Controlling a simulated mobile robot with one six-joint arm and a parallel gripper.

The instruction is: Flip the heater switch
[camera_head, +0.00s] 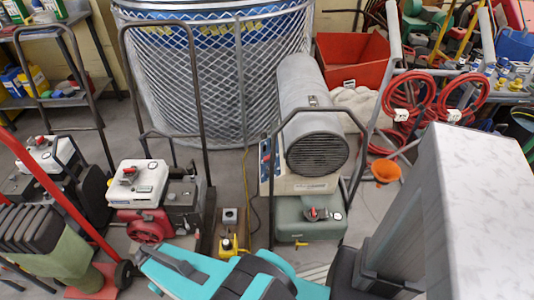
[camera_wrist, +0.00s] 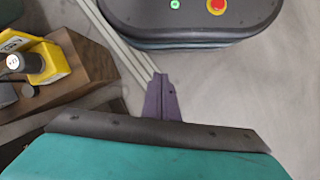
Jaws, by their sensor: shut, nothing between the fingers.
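The heater (camera_head: 318,125) is a grey cylinder with a dark round grille, standing on a wheeled frame at the centre right of the head view. A blue panel (camera_head: 266,160) is on its left side; its small details are too small to read. A green-grey tank (camera_head: 300,226) below has a red and dark fitting (camera_head: 322,213) on top. I cannot tell which part is the heater switch. My gripper (camera_wrist: 160,80) shows in the wrist view, its purple fingers shut and empty above bare floor. My teal arm lies low in front of the heater. The heater is outside the wrist view.
A wooden block (camera_wrist: 85,65) with a yellow device (camera_wrist: 45,60) stands left of the fingers; this yellow device (camera_head: 228,243) is left of the tank. A generator on a cart (camera_head: 137,185) stands further left. Red hoses (camera_head: 410,95) and an orange funnel (camera_head: 386,170) are at right.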

